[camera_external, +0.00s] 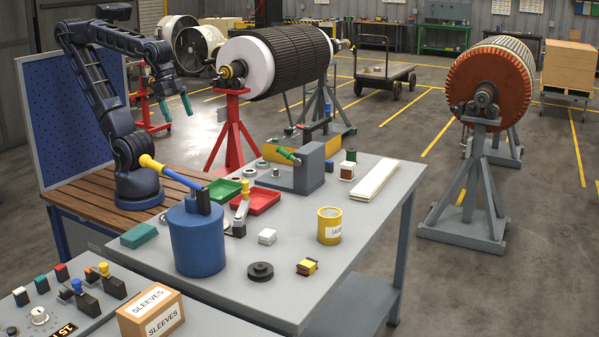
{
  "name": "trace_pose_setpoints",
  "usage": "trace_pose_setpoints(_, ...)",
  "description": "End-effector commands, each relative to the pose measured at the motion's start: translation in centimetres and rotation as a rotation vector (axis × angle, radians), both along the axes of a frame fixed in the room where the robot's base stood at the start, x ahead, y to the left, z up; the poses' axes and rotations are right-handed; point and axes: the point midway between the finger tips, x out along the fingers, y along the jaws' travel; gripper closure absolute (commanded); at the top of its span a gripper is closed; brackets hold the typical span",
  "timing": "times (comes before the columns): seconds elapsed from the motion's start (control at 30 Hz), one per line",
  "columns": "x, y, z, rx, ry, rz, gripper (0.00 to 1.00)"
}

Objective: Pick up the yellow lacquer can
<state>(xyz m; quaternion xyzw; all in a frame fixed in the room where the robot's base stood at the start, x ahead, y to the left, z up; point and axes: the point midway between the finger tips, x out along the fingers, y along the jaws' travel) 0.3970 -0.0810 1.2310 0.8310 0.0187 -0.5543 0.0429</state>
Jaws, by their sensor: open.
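The yellow lacquer can (330,226) stands upright on the grey table (372,215), near its right side. My gripper (177,106) is open and empty, with green-tipped fingers pointing down. It hangs high at the left, beyond the table's back left part and well away from the can. Nothing touches the can.
A large blue canister (197,240) with a yellow and blue handle stands left of the can. A black pulley (260,272), a small yellow block (307,267) and a white block (267,237) lie nearby. A grey block fixture (308,168) stands behind.

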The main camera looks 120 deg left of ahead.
Motion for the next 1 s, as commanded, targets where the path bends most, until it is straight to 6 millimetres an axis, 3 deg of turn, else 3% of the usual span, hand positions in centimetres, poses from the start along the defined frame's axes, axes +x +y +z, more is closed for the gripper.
trace_pose_setpoints(0.3, 8.5, -0.2, 1.6, -0.204, 0.048, 0.34, 0.09)
trace_pose_setpoints(0.53, 15.2, -0.1, 1.6, -0.345, 0.09, 0.608, 0.09)
trace_pose_setpoints(0.77, 22.1, 0.4, 0.5, -0.475, 0.137, 0.882, 0.09)
trace_pose_setpoints(1.0, 29.3, 1.3, -1.9, -0.599, 0.187, 1.176, 0.09)
